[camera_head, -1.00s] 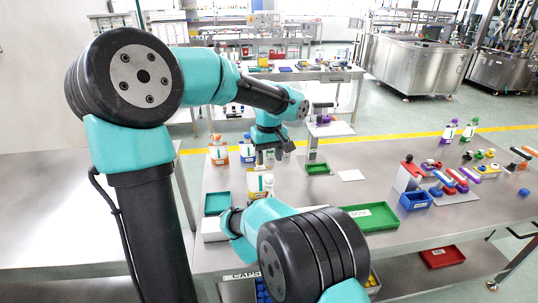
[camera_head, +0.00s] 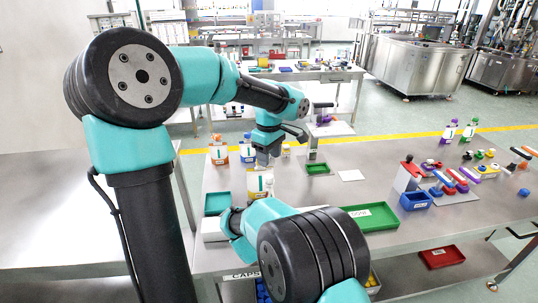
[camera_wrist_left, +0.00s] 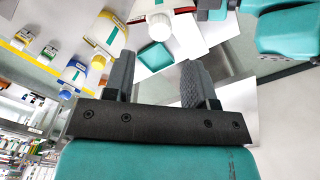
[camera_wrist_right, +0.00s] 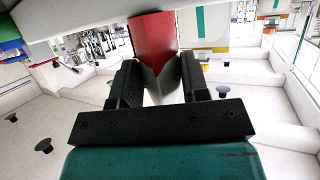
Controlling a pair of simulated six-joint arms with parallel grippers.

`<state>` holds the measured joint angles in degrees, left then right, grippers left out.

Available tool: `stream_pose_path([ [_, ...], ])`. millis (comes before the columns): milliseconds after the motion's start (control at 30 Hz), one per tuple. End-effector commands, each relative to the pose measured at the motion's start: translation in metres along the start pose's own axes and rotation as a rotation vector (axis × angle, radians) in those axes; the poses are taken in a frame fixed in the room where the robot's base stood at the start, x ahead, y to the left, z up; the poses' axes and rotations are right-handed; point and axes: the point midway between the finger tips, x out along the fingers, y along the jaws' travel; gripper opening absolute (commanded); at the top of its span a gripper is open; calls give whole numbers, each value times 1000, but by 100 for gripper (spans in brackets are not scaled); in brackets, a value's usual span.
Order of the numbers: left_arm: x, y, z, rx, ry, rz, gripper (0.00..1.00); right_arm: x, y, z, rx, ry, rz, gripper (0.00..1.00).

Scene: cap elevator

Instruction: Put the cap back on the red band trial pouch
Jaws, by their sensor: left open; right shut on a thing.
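My left gripper (camera_head: 268,155) is open above the table in the head view. Its two fingers (camera_wrist_left: 156,85) are apart and empty in the left wrist view. Beyond them is a pale pouch-like container (camera_wrist_left: 150,10) with a teal stripe, a reddish edge and a round white top. My right gripper (camera_wrist_right: 160,85) is shut on a red-banded item (camera_wrist_right: 153,38), whose pale part is between the fingers; this seems to be the red band pouch. In the head view my right arm hides this grip. I cannot pick out the cap for certain.
Orange- and blue-banded containers (camera_head: 219,151) (camera_head: 247,150) stand at the back left. A yellow-banded container (camera_head: 258,185) stands near my right arm. Teal (camera_head: 217,203) and green (camera_head: 370,217) trays lie on the table. The blue bin (camera_head: 415,201) is at the right.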

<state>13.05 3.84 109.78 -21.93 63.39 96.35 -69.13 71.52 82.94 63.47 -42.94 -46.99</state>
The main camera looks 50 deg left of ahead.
Motion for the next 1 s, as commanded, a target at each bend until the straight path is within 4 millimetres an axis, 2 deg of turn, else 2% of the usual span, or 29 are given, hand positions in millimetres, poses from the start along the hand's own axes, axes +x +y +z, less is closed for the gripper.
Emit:
stream_pose_path([
  [167,12,0,0,1,0,-3,51,0,0,0,0,0,0,0],
  [633,71,0,0,1,0,-3,51,0,0,0,0,0,0,0],
  [1000,79,0,0,1,0,0,51,0,0,0,0,0,0,0],
])
